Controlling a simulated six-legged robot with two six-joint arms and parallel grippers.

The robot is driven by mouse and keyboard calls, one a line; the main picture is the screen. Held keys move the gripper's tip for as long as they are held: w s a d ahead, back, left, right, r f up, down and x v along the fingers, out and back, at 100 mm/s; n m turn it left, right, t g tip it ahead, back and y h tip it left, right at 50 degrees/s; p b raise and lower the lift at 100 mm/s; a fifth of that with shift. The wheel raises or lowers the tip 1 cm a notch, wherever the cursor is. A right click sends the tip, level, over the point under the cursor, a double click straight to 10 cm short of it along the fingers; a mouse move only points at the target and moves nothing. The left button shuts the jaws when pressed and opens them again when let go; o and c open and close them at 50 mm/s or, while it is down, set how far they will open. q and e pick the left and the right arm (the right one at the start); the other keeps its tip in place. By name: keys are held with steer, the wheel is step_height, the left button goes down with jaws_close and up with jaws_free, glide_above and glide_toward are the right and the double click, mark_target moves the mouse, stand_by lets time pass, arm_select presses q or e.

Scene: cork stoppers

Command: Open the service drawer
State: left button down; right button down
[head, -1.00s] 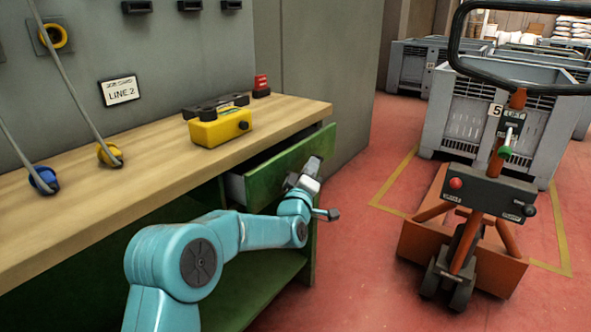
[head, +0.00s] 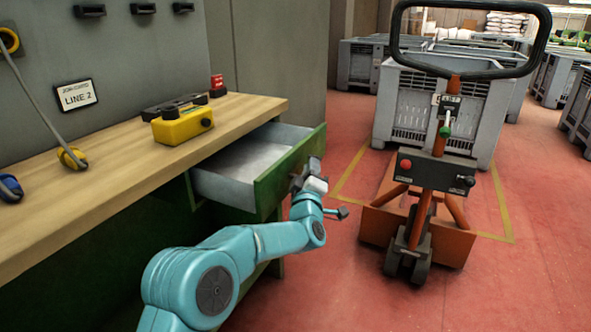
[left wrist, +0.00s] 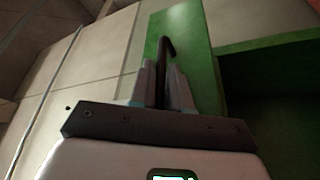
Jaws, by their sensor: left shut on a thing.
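The service drawer (head: 262,165) stands well out from under the wooden bench top. Its green front faces right and its pale grey inside shows; I see nothing lying in it. My left gripper (head: 304,172) is at the drawer's front. In the left wrist view my left gripper (left wrist: 164,88) has its two fingers on either side of the dark bar handle (left wrist: 167,47), shut on it, with the green drawer front (left wrist: 198,45) behind. The fingertips are small and partly hidden in the head view. My right gripper is not in view.
A yellow box (head: 182,124) and a red block (head: 217,86) sit on the bench top (head: 130,165). An orange pallet truck (head: 420,190) stands to the right, before grey crates (head: 440,105). Red floor between drawer and truck is clear.

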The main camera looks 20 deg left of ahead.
arm_select(q)
steer(key=d, duration=0.6)
steer(key=shift+s, duration=0.25)
steer(key=shift+d+r, duration=0.1)
steer(key=c, duration=1.4)
jaws_free()
steer(key=shift+c, duration=0.2)
steer(key=p+v, duration=0.1)
steer(key=v, duration=1.5)
steer(key=shift+s, duration=0.1)
